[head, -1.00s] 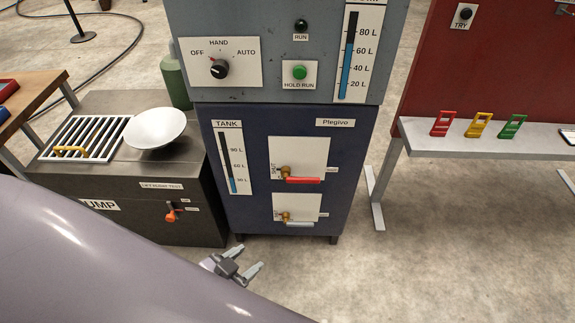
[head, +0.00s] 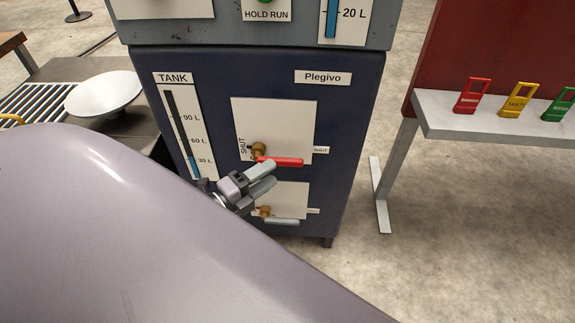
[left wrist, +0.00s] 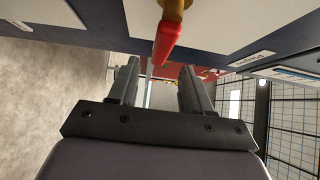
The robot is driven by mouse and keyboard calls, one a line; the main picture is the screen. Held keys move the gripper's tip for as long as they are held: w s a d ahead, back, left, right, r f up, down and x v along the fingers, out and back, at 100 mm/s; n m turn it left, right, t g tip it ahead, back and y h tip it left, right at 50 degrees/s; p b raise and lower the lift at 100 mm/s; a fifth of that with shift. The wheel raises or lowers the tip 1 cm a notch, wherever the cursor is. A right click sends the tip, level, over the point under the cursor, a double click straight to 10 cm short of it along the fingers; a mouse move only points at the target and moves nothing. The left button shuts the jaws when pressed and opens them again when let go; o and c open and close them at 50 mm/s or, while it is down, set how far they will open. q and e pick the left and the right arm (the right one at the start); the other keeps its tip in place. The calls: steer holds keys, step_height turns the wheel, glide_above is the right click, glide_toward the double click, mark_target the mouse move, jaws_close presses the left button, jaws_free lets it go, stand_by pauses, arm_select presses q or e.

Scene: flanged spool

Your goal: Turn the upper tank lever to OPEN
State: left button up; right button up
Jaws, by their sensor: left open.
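The upper tank lever (head: 281,162) has a red handle and a brass pivot on a pale plate. Its handle points right, toward a small SHUT label (head: 321,149). My left gripper (head: 264,178) is open and empty, just below and in front of the red handle in the head view. In the left wrist view the red handle (left wrist: 165,42) hangs near the top, above the gap between the two fingers (left wrist: 155,85). I cannot tell whether they touch. The plate's lettering near the pivot is partly legible. My right gripper is not in view.
A lower lever (head: 281,221) with a grey handle is close under my gripper, its plate partly covered. A tank gauge (head: 182,134) is on the left of the dark blue cabinet (head: 220,75). A bench (head: 440,122) with coloured tags stands to the right.

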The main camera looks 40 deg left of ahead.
mark_target(284, 165)
arm_select(q)
steer(key=shift+b+x, duration=0.55)
steer(key=shift+x, duration=2.9)
jaws_close()
